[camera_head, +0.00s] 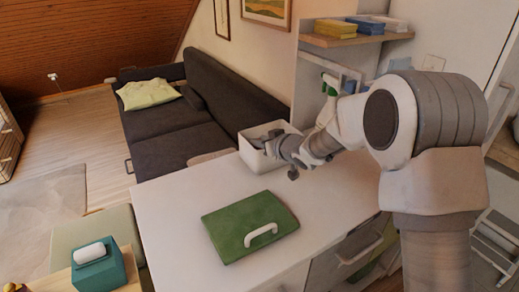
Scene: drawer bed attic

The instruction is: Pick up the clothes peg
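My gripper (285,150) is over the white counter, at the near right side of a white open box (252,157). It is small in the view and partly merges with the box rim, so I cannot tell if its fingers are open or shut. I cannot make out a clothes peg anywhere. The inside of the box is mostly hidden by its wall and my gripper.
The white counter (180,200) also bears a green lid-like panel (235,222) with a white handle. A dark sofa (165,130) stands behind at the left. A teal box (98,268) is at the lower left. A wooden shelf (350,38) is above right.

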